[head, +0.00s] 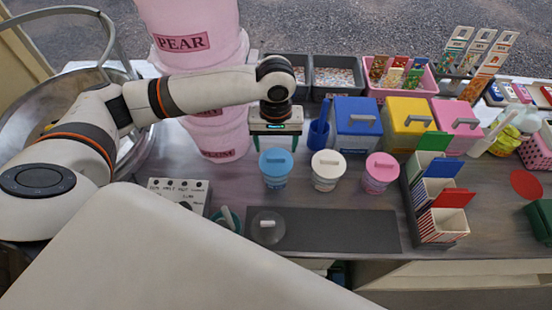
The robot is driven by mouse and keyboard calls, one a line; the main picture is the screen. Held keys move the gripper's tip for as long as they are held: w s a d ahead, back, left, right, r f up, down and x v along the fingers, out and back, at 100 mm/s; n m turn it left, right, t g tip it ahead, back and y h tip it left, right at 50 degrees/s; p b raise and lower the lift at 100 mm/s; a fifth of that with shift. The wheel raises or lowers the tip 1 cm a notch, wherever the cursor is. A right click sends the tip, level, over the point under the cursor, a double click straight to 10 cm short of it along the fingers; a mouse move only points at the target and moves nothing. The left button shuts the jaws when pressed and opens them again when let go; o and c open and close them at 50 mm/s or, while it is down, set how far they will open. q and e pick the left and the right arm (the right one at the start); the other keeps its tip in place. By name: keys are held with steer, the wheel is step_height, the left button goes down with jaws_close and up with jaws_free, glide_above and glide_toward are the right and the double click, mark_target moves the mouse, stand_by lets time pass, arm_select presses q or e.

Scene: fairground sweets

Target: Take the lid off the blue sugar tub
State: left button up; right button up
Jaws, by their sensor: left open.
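A small round tub with a blue lid (276,159) stands on the counter in the middle of the head view. The lid sits on the tub and has a grey bar handle on top. The light blue tub body (277,182) shows below it. My left gripper (277,145) is open and empty, just behind and above the blue lid, fingers pointing down. I cannot tell whether a fingertip touches anything. My right gripper is not in view.
White-lidded (327,170) and pink-lidded (381,173) tubs stand to the right. A larger blue-lidded box (357,118) and blue scoop holder (318,130) stand behind. Stacked pink buckets (218,140) stand left. A dark mat (340,231) in front bears a clear round lid (266,236).

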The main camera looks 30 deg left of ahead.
mark_target(276, 158)
arm_select(q)
steer(key=shift+w+f+p, duration=0.1)
steer(key=shift+f+p, duration=0.6)
steer(key=shift+f, duration=1.9)
steer(key=shift+c, duration=0.3)
steer(key=c, duration=1)
steer(key=shift+r, duration=0.1)
